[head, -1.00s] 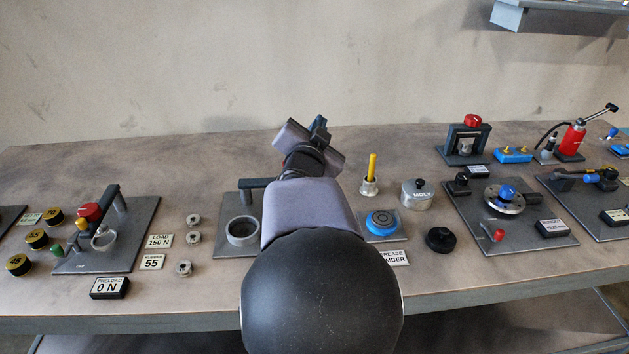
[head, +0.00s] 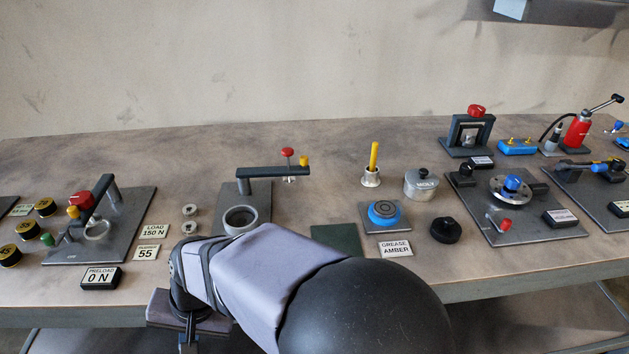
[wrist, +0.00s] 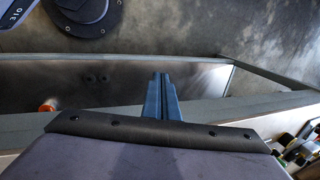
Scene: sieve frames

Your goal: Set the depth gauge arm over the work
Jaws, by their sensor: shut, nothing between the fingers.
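A dark swing arm (head: 262,172) with a red-topped plunger (head: 288,155) and a yellow knob (head: 304,161) sits on a post at the middle plate (head: 262,197). It points right, and its plunger hangs to the right of the plate. An open metal ring (head: 240,219) stands on the plate in front of the post, with nothing over it. My gripper (wrist: 160,97) is shut and empty in the wrist view. In the head view it is at the bench's front edge, lower left, in front of and below the ring, with its fingertips mostly out of sight.
A left plate (head: 125,237) carries another arm with a red knob over a ring. Blue puck (head: 384,213), grease tin (head: 420,184), black knob (head: 446,229) and green pad (head: 336,238) stand right. My forearm covers the bench front. Wrist view shows a dark round part (wrist: 85,10).

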